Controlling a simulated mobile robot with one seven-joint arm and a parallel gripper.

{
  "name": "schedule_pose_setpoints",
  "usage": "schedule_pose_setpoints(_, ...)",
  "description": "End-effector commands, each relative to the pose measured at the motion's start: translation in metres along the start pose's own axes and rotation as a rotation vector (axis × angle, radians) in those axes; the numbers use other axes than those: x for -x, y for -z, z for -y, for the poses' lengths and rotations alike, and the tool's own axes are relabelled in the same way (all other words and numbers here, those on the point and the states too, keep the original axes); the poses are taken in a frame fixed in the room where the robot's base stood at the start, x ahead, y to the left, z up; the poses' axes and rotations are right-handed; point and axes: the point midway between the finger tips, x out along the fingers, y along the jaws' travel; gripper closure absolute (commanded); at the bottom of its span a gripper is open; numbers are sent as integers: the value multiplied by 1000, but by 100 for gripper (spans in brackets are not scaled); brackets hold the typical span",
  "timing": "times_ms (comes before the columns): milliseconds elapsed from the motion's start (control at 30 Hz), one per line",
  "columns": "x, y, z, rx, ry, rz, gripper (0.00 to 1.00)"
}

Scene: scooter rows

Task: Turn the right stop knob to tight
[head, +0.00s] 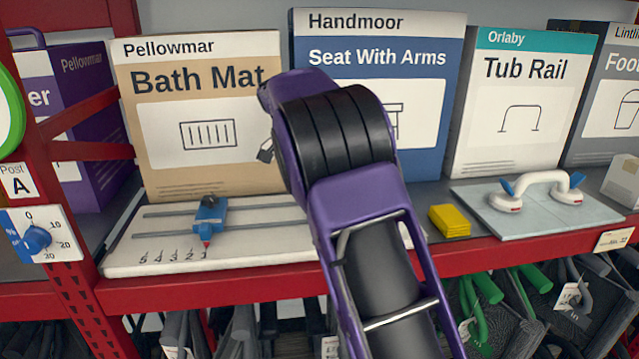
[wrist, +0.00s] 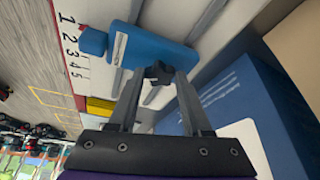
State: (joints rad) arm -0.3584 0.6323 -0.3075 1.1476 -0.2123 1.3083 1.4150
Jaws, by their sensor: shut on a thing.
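In the wrist view a blue stop (wrist: 150,48) sits across the rails of a white board, beside a scale marked 1 to 5. A small dark knob (wrist: 158,74) is on it. My gripper (wrist: 159,72) has its fingertips on either side of this knob and is shut on it. The scale and the yellow block nearby mark this as the right stop. In the head view my arm hides the right stop and my fingertips. The left stop (head: 209,216) stands clear on the board (head: 130,262), with a dark knob on top and a red tip towards the scale.
Boxes stand close behind: Bath Mat (head: 205,165), Seat With Arms (head: 430,100) and Tub Rail (head: 520,90). A yellow block (head: 449,220) and a white tub rail (head: 545,180) on a pale plate are to the right. The red shelf edge (head: 190,294) runs in front.

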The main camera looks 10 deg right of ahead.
Motion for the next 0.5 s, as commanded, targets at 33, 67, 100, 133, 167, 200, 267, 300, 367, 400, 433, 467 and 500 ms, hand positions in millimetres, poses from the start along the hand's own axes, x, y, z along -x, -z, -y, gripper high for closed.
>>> schedule_pose_setpoints(33, 0, 0, 0, -5, 0, 1, 100)
schedule_pose_setpoints(67, 0, 0, 0, -6, -1, 1, 100)
schedule_pose_setpoints(100, 0, 0, 0, -7, -1, 1, 100)
schedule_pose_setpoints(133, 0, 0, 0, -8, -1, 1, 100)
schedule_pose_setpoints(167, 0, 0, 0, -8, -1, 1, 100)
schedule_pose_setpoints(200, 0, 0, 0, -8, -1, 1, 100)
schedule_pose_setpoints(267, 0, 0, 0, -8, -1, 1, 100)
schedule_pose_setpoints(300, 0, 0, 0, -8, -1, 1, 100)
schedule_pose_setpoints(367, 0, 0, 0, -8, -1, 1, 100)
schedule_pose_setpoints(400, 0, 0, 0, -7, -1, 1, 49)
schedule_pose_setpoints(433, 0, 0, 0, -7, -1, 1, 44)
schedule_pose_setpoints(467, 0, 0, 0, -7, -1, 1, 38)
schedule_pose_setpoints(500, 0, 0, 0, -7, -1, 1, 31)
